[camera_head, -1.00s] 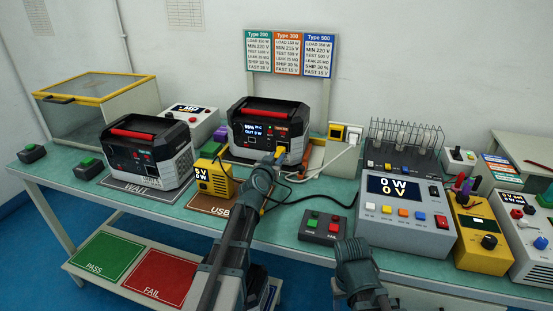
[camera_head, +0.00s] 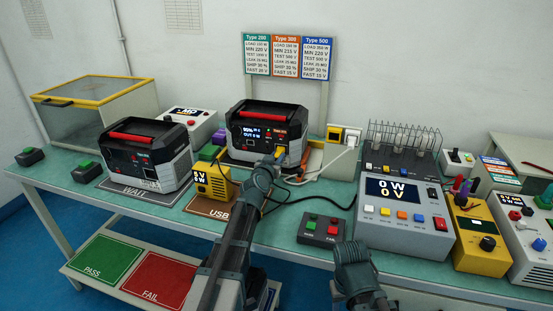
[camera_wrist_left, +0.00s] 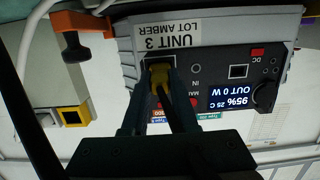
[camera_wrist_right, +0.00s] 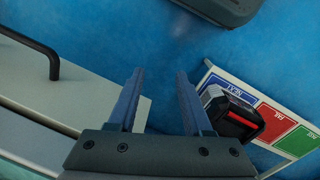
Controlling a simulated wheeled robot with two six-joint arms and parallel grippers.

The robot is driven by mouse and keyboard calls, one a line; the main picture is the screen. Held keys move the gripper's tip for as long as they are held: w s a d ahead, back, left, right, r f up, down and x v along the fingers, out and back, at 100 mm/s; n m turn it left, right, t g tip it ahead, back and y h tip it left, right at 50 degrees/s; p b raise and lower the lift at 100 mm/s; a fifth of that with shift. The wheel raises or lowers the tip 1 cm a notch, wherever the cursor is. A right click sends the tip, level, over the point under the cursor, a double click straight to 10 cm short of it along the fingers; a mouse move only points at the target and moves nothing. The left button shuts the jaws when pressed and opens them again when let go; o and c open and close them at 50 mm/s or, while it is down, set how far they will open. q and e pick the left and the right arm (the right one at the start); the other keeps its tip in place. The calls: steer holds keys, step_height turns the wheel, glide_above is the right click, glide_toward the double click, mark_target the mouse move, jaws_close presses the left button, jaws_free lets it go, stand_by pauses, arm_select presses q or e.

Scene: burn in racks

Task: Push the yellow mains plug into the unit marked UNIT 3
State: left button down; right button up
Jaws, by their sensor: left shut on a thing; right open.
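The unit marked UNIT 3 (camera_head: 268,132) stands at the back middle of the bench; its front panel and label (camera_wrist_left: 168,42) show upside down in the left wrist view. My left gripper (camera_wrist_left: 160,80) is shut on the yellow mains plug (camera_wrist_left: 160,74), which is at the dark socket below the UNIT 3 label. The fingers hide its sides, so I cannot tell how deep it sits. In the head view my left gripper (camera_head: 274,161) is at the unit's front right. My right gripper (camera_wrist_right: 160,75) is open and empty, over the blue floor in its wrist view.
A second power unit (camera_head: 147,150) stands on the WAIT mat. A yellow USB meter (camera_head: 213,180) is left of my left arm. The red and green button box (camera_head: 321,229) and grey load box (camera_head: 404,218) lie to the right. A yellow-framed wall socket (camera_wrist_left: 73,115) is beside UNIT 3.

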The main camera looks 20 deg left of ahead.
arm_select(q)
steer(key=shift+w, duration=0.4)
steer(key=c, duration=0.6)
jaws_free()
